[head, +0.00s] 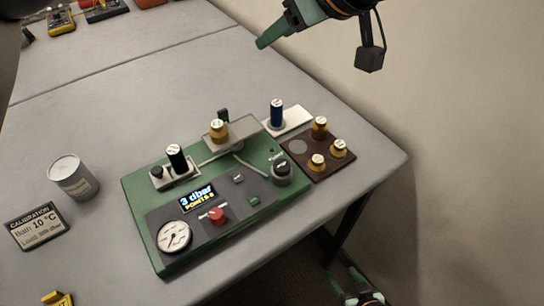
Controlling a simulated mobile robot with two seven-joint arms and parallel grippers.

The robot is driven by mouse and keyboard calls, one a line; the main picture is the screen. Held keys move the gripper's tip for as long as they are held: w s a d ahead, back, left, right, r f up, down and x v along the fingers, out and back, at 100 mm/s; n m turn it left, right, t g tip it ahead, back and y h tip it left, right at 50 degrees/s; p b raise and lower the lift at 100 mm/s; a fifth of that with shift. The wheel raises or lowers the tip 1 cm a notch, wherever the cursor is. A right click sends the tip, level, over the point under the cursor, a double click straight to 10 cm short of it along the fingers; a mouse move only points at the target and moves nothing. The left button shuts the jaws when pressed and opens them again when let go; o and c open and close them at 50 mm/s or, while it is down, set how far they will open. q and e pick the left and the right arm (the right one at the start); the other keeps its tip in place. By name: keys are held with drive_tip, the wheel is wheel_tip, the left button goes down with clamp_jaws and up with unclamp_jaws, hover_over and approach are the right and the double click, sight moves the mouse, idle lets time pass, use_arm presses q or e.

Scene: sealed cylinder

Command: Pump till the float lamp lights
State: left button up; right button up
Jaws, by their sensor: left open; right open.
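A green instrument case (136,205) lies on the grey table. Its panel holds a lit display (198,199) reading "3 dbar" above a smaller line, a round white gauge (174,236), a red knob (216,215), a black knob (281,170) and a small green button (254,201). A black-bodied cylinder (176,156) and a brass weight (217,127) on a pale plate stand at its back. I cannot tell which part is the float lamp. My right gripper (345,278) is open, low beyond the front edge, partly cut off.
A white can (73,177) and a calibration card (37,226) stand left. The wall is at right; the table's middle back is clear.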

drive_tip(key=shift+f, duration=0.65)
clamp_jaws()
drive_tip(key=shift+w, duration=0.1)
idle(1.2)
